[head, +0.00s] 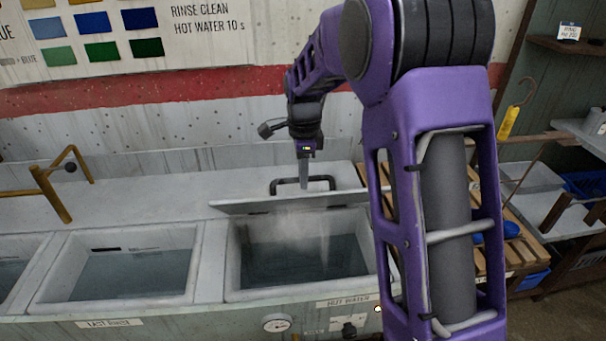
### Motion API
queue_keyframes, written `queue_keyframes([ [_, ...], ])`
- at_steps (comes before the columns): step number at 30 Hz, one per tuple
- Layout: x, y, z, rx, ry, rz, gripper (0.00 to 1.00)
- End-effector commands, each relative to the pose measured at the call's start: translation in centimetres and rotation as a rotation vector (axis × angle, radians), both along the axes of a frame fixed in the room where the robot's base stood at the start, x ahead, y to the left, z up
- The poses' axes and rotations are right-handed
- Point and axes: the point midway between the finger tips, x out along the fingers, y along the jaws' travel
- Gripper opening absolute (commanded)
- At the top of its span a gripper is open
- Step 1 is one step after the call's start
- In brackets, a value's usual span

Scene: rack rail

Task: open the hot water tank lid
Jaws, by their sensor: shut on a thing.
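The hot water tank (232,270) stands at the centre front, with a "HOT WATER" label on its front and steam over the water inside. Its pale lid (240,207) is tilted up at the rear edge of the opening, so the water shows below it. A dark bar handle (330,182) stands on the lid. My gripper (304,182) is at the left part of this handle, pointing down, and is shut on it. The fingertips are small in this view, and the exact grip is hard to see.
An open tank labelled "LAST RINSE" (125,298) is to the left. A brass-coloured tap (52,190) rises behind the tanks at left. A gauge (277,323) is on the front panel. A slatted wooden rack (525,245) and shelves are at right, partly behind my arm.

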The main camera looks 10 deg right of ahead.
Motion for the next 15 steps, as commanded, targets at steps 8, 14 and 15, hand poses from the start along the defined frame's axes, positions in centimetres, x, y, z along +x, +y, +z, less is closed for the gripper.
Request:
queue_keyframes([
  [8, 0.00, -0.09, -0.36, -0.001, 0.002, -0.001, 0.00],
  [14, -0.01, -0.06, -0.23, -0.001, 0.002, -0.001, 0.50],
  [15, -0.02, -0.05, -0.19, -0.001, 0.002, -0.001, 0.50],
])
